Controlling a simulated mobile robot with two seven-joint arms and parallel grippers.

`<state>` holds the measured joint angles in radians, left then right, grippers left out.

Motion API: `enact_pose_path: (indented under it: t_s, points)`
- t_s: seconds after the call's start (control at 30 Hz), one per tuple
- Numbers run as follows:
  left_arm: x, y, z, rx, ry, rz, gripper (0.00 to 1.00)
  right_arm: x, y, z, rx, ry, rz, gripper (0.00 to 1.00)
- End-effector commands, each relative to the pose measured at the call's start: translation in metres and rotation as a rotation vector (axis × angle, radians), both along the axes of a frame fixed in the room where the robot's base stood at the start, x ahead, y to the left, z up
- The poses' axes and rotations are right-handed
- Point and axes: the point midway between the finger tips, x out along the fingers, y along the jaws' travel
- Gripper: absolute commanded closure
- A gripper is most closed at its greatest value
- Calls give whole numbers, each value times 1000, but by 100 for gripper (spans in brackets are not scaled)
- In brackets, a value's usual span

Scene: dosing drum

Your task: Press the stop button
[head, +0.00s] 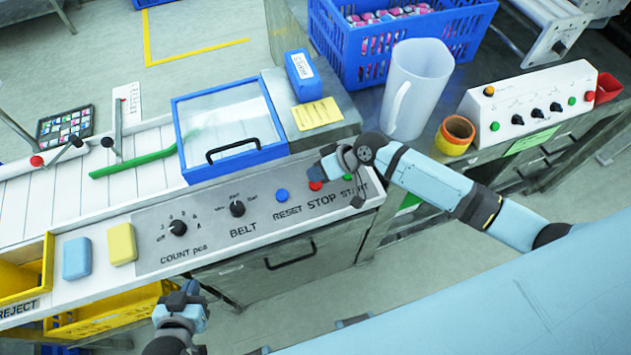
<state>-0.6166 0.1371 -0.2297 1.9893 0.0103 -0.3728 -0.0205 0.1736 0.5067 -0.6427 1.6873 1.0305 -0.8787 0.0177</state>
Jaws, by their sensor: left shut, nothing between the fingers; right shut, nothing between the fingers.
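The stop button (315,186) is a small red button above the word STOP on the grey control panel (150,230). My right gripper (322,166) is shut and appears in front of the panel, just above the button in the picture. It partly covers the button's surroundings. I cannot tell whether it touches the button. A blue reset button (282,196) sits to the left, and a green start button (348,178) to the right, close to my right gripper. My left gripper (186,292) is shut and empty, low in front of the panel's lower edge.
A belt knob (237,208) and a count knob (178,227) sit left on the panel. A blue-framed clear lid (228,125) stands behind it. A white jug (416,90) and an orange cup (455,134) stand behind my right forearm. Yellow bins (110,318) are lower left.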

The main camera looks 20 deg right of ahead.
Motion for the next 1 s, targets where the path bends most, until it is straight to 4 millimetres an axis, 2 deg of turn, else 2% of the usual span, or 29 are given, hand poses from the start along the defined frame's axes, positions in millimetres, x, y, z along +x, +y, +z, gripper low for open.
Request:
enact_pose_path:
  t_s: [0.73, 1.0]
  points:
    - [0, -1, 1, -1, -2, -1, 100, 0, 0, 0, 0, 0, 0, 100]
    - [0, 0, -3, -1, -2, 0, 100, 0, 0, -8, 0, 1, -1, 100]
